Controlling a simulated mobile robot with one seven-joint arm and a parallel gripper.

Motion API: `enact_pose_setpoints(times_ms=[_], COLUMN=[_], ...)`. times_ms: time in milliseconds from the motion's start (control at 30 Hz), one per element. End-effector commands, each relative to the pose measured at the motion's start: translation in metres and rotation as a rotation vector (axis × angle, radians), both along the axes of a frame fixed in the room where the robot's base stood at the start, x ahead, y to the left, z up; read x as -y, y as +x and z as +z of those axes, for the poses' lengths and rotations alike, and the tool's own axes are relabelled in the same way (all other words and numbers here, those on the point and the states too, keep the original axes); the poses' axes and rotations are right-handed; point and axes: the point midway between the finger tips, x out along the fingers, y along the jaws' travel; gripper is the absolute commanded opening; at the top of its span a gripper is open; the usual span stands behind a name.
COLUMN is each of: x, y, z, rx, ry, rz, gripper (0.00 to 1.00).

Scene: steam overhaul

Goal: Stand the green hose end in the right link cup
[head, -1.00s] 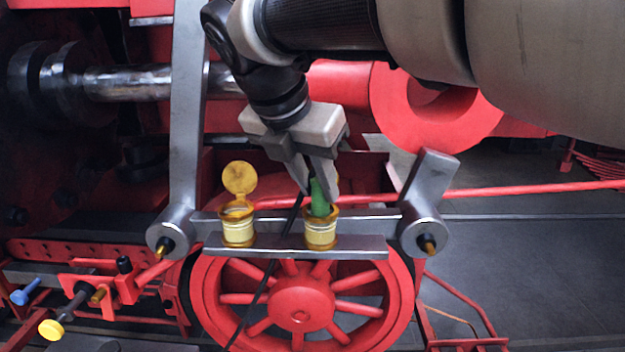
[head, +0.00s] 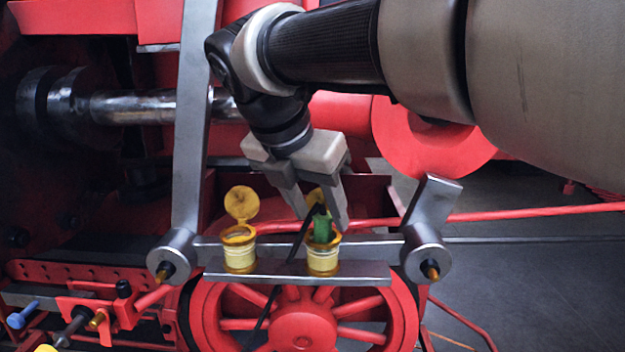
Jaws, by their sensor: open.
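The green hose end (head: 322,229) stands in the mouth of the right link cup (head: 323,262), its lower part hidden by the rim. It looks close to upright. Its black hose (head: 302,238) bends over from the top and runs down to the left, past the link bar. My gripper (head: 324,219) is open, pointing down, one finger on each side of the green end. Whether a finger still touches it I cannot tell. The right cup's yellow lid (head: 316,196) shows partly between the fingers.
The left link cup (head: 239,258) stands on the same grey bar (head: 360,272) with its yellow lid (head: 241,203) raised. Grey levers (head: 190,130) rise at both bar ends. A red rod (head: 480,215) passes behind, and a red wheel (head: 300,325) sits below.

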Motion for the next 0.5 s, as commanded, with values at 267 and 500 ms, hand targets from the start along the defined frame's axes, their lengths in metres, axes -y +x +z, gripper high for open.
enact_pose_setpoints(times_ms=[267, 500], x=[-0.015, -0.03], y=[-0.022, -0.047], z=[0.049, 0.101], rx=[0.004, 0.005], ry=[0.003, 0.004], rz=[0.002, 0.002], gripper=[0.48, 0.48])
